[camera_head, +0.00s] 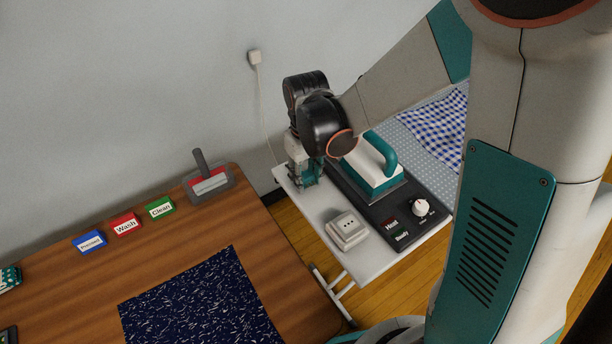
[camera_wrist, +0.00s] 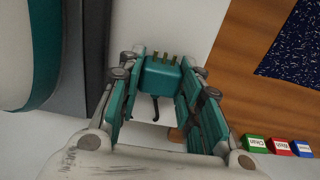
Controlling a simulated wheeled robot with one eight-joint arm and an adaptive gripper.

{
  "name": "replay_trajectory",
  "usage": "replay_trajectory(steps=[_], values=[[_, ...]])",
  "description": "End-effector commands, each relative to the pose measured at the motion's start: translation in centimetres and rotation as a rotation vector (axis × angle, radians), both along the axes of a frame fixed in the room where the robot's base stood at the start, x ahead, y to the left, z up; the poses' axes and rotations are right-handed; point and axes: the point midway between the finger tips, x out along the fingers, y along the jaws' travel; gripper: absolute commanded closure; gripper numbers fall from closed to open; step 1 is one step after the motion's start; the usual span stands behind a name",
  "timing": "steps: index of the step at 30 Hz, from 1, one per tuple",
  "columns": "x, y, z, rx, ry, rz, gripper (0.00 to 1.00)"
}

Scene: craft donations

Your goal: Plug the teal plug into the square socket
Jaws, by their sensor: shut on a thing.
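The teal plug (camera_wrist: 162,77) sits between the fingers of my gripper (camera_wrist: 165,74) in the wrist view. Its metal prongs point toward the top of that picture, and a short dark cord end shows below it. My gripper (camera_head: 304,176) is shut on the plug at the left back corner of the white board in the head view, where the fingers mostly hide the plug. The square socket, a white block with small dark holes (camera_head: 348,228), sits on the white board's front part, apart from my gripper and lower right of it.
A teal and white iron (camera_head: 373,172) stands on a dark control panel (camera_head: 422,189) right of my gripper. A white cable hangs from a wall box (camera_head: 254,57). The wooden table (camera_head: 75,270) at left holds coloured label blocks (camera_head: 126,224) and a dark blue cloth (camera_head: 200,305).

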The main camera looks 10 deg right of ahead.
Motion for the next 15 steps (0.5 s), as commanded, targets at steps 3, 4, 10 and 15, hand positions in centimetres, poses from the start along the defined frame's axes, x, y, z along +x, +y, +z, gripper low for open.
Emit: replay_trajectory(steps=[3, 4, 10, 15], values=[[0.0, 0.0, 0.7, 0.0, 0.0, 0.0, 0.88], [0.0, 0.0, 0.9, 0.0, 0.0, 0.0, 0.88], [0.0, 0.0, 3.8, 0.0, 0.0, 0.0, 0.88], [0.0, 0.0, 7.5, 0.0, 0.0, 0.0, 0.88]])
